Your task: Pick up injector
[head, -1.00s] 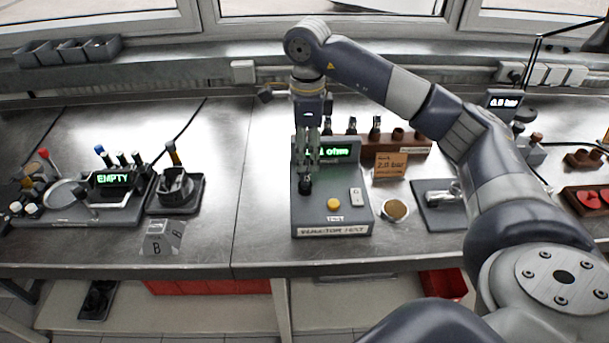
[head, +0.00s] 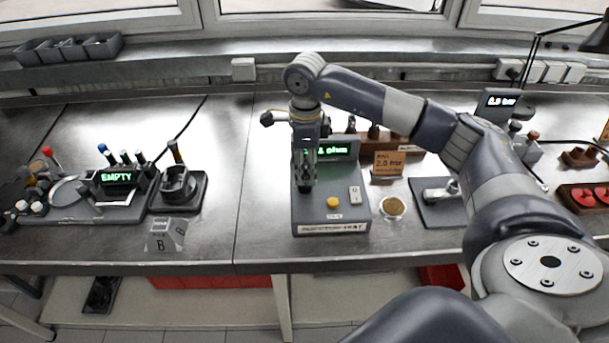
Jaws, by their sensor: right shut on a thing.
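My right gripper (head: 305,178) points straight down over the left part of the grey injector tester (head: 313,211). Its fingers are shut on a dark injector (head: 304,188), of which only a small lower part shows; the fingers hide the rest. I cannot tell whether the injector still touches the tester. The tester has a yellow button and a green display ending in "ohms", partly covered by the gripper. More dark injectors (head: 373,131) stand in the brown rack (head: 405,143) behind. My left gripper is not in view.
An orange card (head: 389,162) and a small round dish (head: 393,207) are right of the tester. A grey tray (head: 424,205) with a metal part lies further right. Bare bench lies between the block and tester.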

